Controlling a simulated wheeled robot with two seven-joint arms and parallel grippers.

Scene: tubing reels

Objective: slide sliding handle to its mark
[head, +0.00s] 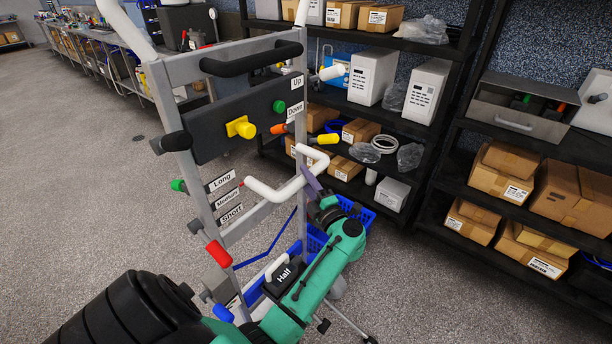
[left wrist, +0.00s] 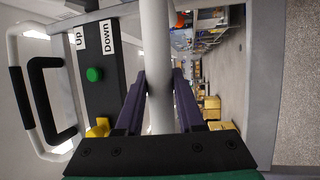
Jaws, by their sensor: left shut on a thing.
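The sliding handle (head: 272,190) is a bent white bar on the grey upright frame, beside the Long (head: 220,182), Medium (head: 227,198) and Short (head: 232,212) labels. My left gripper (head: 309,174) reaches it from the lower right with its purple fingers at the bar's outer part. In the left wrist view the white bar (left wrist: 155,40) runs between the two fingers (left wrist: 159,85), which are shut on it. I cannot tell which label the handle lines up with. My right gripper is not in view.
The frame carries a black panel (head: 215,135) with a yellow knob (head: 240,127), a green button (head: 279,107) and Up/Down labels. A red handle (head: 218,254) sticks out below. A Half block (head: 283,278) is near my forearm. Shelves with boxes (head: 502,170) stand at right. Floor at left is clear.

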